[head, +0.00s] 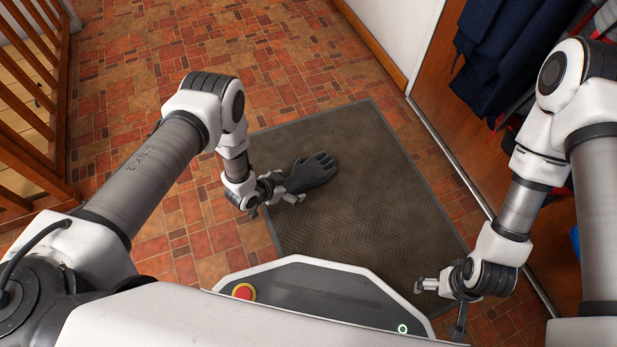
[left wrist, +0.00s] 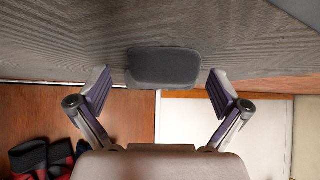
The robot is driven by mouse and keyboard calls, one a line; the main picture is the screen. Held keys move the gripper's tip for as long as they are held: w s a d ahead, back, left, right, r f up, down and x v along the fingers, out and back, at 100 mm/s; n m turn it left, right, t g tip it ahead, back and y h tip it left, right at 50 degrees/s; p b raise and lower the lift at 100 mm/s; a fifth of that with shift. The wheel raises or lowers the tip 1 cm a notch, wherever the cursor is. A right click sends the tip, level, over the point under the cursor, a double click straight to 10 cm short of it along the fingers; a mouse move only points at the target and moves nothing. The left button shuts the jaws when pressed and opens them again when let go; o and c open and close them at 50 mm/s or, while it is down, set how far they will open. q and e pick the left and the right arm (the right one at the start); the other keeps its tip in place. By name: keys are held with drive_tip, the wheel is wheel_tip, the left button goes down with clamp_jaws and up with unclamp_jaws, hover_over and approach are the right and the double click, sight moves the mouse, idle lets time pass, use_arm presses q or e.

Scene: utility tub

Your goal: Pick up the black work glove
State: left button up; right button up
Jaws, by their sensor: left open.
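The black work glove (head: 312,172) lies on the grey-brown doormat, its fingers toward the upper right. My left gripper (head: 283,194) is low over the mat, close to the glove's cuff end. In the left wrist view the glove shows as a dark rounded block (left wrist: 163,67) ahead, between the two spread fingers (left wrist: 158,88) and apart from both. The left gripper is open and empty. My right gripper (head: 437,308) hangs at the lower right, away from the glove, with its fingers spread and nothing seen between them.
The ribbed doormat (head: 350,135) lies on a red tiled floor (head: 180,60). A wooden railing (head: 30,150) stands at the left. Dark blue clothing (head: 500,50) hangs by a wooden panel (head: 440,90) at the right. The mat around the glove is clear.

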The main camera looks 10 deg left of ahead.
use_arm(q)
drive_tip(key=shift+w, duration=0.1)
drive_tip(key=c, duration=1.2)
drive_tip(key=shift+r, duration=0.1)
drive_tip(key=shift+c, duration=0.2)
